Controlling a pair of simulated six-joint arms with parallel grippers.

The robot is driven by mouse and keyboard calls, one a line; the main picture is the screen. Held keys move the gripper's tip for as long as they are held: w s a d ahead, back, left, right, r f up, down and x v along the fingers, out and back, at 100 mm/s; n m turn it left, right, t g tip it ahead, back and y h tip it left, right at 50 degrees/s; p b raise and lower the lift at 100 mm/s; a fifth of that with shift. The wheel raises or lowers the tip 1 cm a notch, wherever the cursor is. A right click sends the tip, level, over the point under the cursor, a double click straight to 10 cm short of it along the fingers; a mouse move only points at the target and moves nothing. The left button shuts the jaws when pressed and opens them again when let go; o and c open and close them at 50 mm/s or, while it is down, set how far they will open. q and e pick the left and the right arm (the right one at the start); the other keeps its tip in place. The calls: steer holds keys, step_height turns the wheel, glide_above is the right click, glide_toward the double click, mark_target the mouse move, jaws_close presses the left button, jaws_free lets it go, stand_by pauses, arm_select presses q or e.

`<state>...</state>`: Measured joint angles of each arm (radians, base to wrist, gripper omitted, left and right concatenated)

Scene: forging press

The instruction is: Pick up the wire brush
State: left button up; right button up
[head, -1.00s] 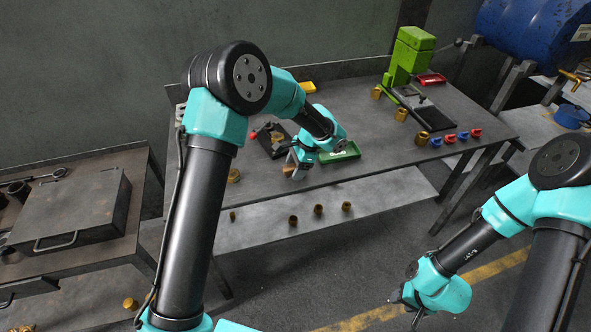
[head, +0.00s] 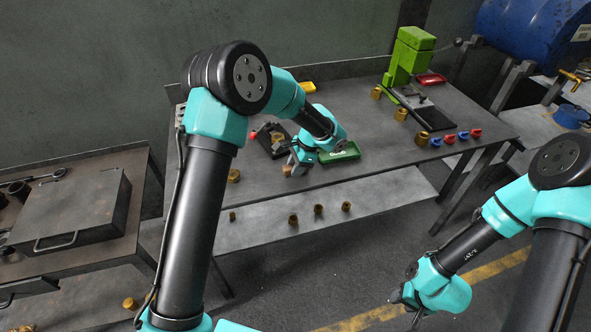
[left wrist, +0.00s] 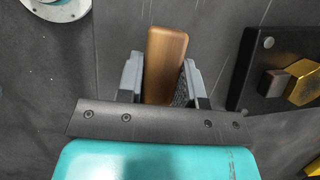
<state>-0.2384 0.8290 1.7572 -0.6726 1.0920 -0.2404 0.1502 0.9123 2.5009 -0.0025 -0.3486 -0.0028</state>
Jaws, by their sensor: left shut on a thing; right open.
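The wire brush shows as a brown wooden block (left wrist: 165,62) in the left wrist view, upright between the two jaws of my left gripper (left wrist: 160,82). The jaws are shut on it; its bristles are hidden. In the head view the brush (head: 287,170) is a small brown patch at my left gripper (head: 291,164), over the front part of the workbench. I cannot tell whether it touches the bench top. My right gripper (head: 405,305) is at the lower right, over the floor, open and away from the bench.
The workbench (head: 370,172) has a green tray (head: 341,153) and a black fixture (head: 270,140) beside my left gripper. A green press (head: 407,60) stands at the back right, with brass, blue and red fittings in front. A grey toolbox (head: 75,208) stands on the left table.

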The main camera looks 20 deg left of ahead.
arm_select(q)
steer(key=shift+r, duration=0.1)
steer(key=shift+r, duration=1.3)
steer(key=s+d+r, duration=0.1)
steer(key=s+d, duration=0.1)
steer(key=s, duration=0.5)
steer(key=s+d+r, duration=0.1)
steer(key=s+d, duration=0.1)
steer(key=s, duration=0.6)
steer(key=shift+s+d+r, duration=0.15)
steer(key=shift+s+d, duration=0.05)
steer(key=shift+d, duration=0.05)
steer(key=o, duration=0.3)
steer(key=shift+c, duration=0.9)
steer(key=shift+w, duration=0.15)
